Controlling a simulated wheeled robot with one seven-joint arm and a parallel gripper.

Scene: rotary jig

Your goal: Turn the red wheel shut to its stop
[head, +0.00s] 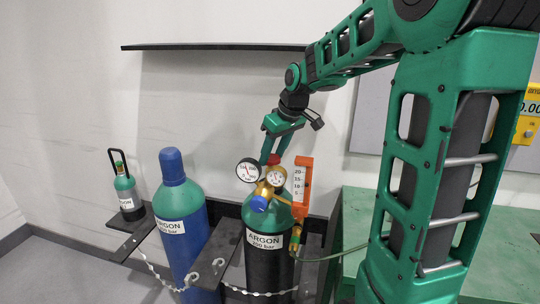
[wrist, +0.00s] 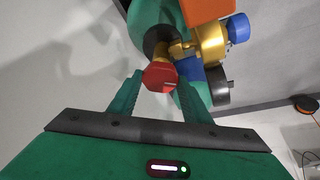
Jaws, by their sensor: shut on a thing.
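The red wheel (wrist: 160,77) is a small faceted knob with a pale mark on its face, on the brass valve of the ARGON cylinder with a green shoulder and dark body (head: 265,245). In the head view the red wheel (head: 273,159) shows just below my fingertips, partly hidden by a finger. My gripper (head: 274,150) reaches down onto it from above. In the wrist view my gripper (wrist: 158,80) has one finger on each side of the wheel and is shut on it. The contact faces are hard to see.
A regulator with two round gauges (head: 248,170), a blue knob (head: 259,204) and an orange flow meter (head: 302,185) crowd the valve. A blue ARGON cylinder (head: 183,225) stands to the left, chained. A small bottle (head: 127,195) is farther left. A green bench (head: 490,235) is at right.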

